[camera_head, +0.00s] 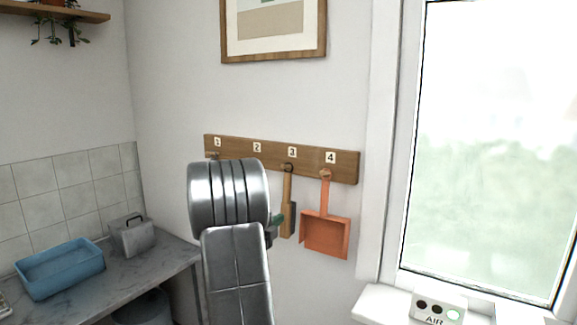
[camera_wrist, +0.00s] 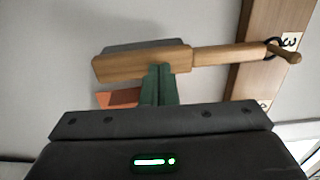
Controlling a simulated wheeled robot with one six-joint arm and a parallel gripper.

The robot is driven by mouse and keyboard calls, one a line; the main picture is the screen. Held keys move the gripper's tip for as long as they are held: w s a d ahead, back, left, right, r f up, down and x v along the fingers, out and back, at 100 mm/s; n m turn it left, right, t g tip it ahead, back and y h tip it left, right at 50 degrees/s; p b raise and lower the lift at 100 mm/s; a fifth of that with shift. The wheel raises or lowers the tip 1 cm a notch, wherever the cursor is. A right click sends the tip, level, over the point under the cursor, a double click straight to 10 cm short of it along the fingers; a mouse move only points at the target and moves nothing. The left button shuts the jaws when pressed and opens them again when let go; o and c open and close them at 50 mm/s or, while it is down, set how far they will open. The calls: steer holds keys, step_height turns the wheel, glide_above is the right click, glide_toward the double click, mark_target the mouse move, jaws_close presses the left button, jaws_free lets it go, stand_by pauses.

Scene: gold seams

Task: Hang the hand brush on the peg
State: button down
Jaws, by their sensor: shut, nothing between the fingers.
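The hand brush (camera_head: 287,208) hangs by its loop on the peg under number 3 of the wooden rail (camera_head: 230,149). It has a wooden handle and back with dark bristles. In the wrist view the brush (camera_wrist: 130,64) lies across the picture, its black loop (camera_wrist: 272,47) around the wooden peg (camera_wrist: 291,57). My gripper (camera_head: 277,220) is beside the brush's lower part, partly hidden by my arm. In the wrist view its green fingers (camera_wrist: 159,82) are shut with nothing between them, their tips overlapping the brush's back. I cannot tell whether they touch it.
An orange dustpan (camera_head: 325,236) hangs on peg 4, close right of the brush. A window (camera_head: 490,150) with a sill is farther right. A counter (camera_head: 165,262) at left holds a blue tub (camera_head: 60,270) and a grey caddy (camera_head: 132,238). A framed picture (camera_head: 273,57) hangs above.

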mark_target(283, 225)
steer(key=shift+x, duration=1.75)
steer(key=shift+w, duration=0.1)
steer(key=shift+b+v, duration=0.7)
steer(key=shift+v, duration=1.65)
stand_by(1.6)
steer(key=b+v, duration=0.1)
steer(key=v, duration=0.4)
steer(key=shift+s+a, duration=0.25)
steer(key=shift+s, duration=0.1)
stand_by(0.4)
steer(key=shift+w+d, duration=0.1)
steer(key=shift+p+x, duration=0.55)
steer(key=shift+x, duration=2.35)
